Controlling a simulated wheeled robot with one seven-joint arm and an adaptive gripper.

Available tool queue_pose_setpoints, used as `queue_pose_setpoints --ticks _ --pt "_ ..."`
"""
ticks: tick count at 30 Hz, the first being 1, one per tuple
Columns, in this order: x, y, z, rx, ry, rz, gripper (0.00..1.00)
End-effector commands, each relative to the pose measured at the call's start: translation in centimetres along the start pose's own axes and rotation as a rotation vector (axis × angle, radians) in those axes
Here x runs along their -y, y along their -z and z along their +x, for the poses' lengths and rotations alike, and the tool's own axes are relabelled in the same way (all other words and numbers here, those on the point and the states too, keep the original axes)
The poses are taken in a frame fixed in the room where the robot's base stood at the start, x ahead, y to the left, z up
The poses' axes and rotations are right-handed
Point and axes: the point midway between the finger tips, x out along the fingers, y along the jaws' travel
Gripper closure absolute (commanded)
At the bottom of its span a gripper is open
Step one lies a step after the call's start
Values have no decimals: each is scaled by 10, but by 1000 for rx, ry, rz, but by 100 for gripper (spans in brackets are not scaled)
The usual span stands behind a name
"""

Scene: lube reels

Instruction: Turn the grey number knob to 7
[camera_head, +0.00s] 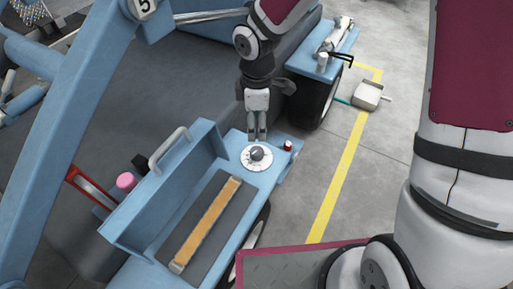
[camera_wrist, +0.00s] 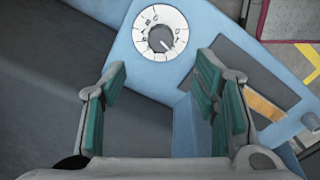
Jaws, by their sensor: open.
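The grey number knob (camera_head: 257,153) sits in the middle of a round white dial (camera_head: 248,163) on the blue panel. In the wrist view the knob (camera_wrist: 159,38) and its dial (camera_wrist: 144,50) lie at the top centre. A light pointer on the knob points to the lower right of that picture; the figures around it are too small to read surely. My gripper (camera_head: 257,132) hangs just behind the dial in the head view. In the wrist view my gripper (camera_wrist: 160,95) has its green-padded fingers spread with nothing between them. The knob lies beyond the fingertips, apart from them.
A small red-capped part (camera_head: 288,146) stands right of the dial. A dark tray with an orange strip (camera_head: 208,222) lies in front, beside a raised blue box with a grey handle (camera_head: 168,150). A red handle (camera_head: 90,188) and pink cap (camera_head: 126,181) are at left.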

Motion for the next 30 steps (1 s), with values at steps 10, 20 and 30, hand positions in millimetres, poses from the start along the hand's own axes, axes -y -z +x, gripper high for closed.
queue_pose_setpoints --ticks 10,20,30 --pt "1 0 67 2 4 1 45" --pt "1 -1 118 2 2 3 45" --pt "1 -1 128 1 0 3 45"
